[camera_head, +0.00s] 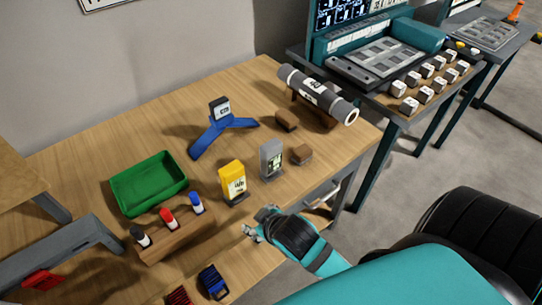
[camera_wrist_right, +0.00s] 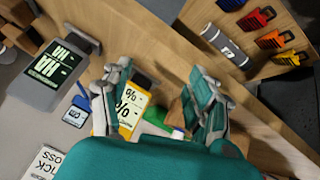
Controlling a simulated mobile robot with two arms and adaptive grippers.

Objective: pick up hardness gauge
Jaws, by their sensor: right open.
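A grey handheld meter (camera_head: 271,160) with a lit screen stands upright on the wooden table; it looks like the hardness gauge. It also shows at the upper left of the right wrist view (camera_wrist_right: 52,72), outside my fingers. A yellow meter (camera_head: 232,179) with a percent readout stands to its left. My right gripper (camera_head: 254,226) is open and empty near the table's front edge, on the near side of both meters. In the right wrist view its spread fingers (camera_wrist_right: 160,75) partly frame the yellow meter (camera_wrist_right: 131,107). My left gripper is not in view.
A blue tripod device (camera_head: 220,126) and a grey roll on a cradle (camera_head: 318,94) stand behind. Small brown blocks (camera_head: 301,154) lie beside the grey meter. A green tray (camera_head: 149,183) and a wooden marker rack (camera_head: 175,236) are at left.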

